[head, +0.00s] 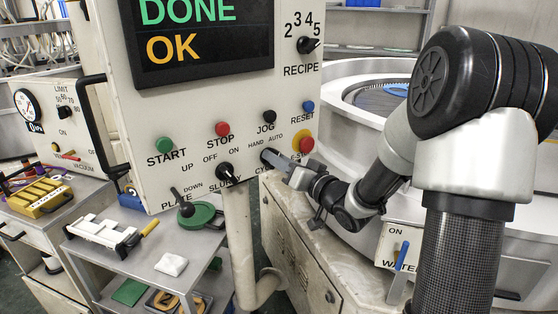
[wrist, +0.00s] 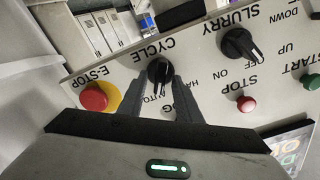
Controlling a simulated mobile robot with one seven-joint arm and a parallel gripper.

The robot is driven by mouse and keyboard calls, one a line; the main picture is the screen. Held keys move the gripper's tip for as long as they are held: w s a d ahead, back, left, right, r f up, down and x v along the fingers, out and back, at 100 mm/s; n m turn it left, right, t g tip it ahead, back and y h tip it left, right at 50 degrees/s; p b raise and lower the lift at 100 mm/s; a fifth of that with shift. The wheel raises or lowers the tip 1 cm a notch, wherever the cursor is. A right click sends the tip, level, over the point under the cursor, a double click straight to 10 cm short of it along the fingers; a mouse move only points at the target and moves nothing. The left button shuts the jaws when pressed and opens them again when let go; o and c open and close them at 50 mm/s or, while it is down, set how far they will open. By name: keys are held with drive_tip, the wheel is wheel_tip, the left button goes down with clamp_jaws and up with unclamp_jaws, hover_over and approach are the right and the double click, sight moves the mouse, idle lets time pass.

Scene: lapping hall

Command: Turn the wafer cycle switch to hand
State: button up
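The CYCLE switch is a round black knob (wrist: 159,70) on the pale control panel (wrist: 205,75), which looks upside down in the wrist view. Its pointer runs down in that view, toward the partly covered HAND and AUTO lettering; I cannot tell which setting it is at. My gripper (wrist: 160,76) has its two dark fingers apart, one on each side of the knob. Contact with the knob is not clear. In the head view my gripper (head: 274,162) is at the panel's lower right and covers part of the CYCLE label.
The SLURRY knob (wrist: 238,45) is beside the CYCLE switch. The red E-stop (wrist: 95,97) on yellow is close on its other side. The STOP button (head: 222,129) and blue RESET button (head: 308,107) are nearby. A grey cart (head: 150,257) with tools stands below left.

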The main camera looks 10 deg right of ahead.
clamp_jaws()
drive_tip(key=shift+f+n+b, duration=0.1)
drive_tip(key=shift+n+b, duration=0.3)
drive_tip(key=shift+b, duration=0.1)
drive_tip(key=shift+s+a+n+b, duration=0.1)
drive_tip(key=shift+a+n+b, duration=0.05)
drive_tip(key=shift+n+b, duration=2.7)
drive_tip(key=shift+s+a+n+b, duration=0.1)
drive_tip(key=shift+a+n+b, duration=0.05)
drive_tip(key=shift+n+b, duration=2.65)
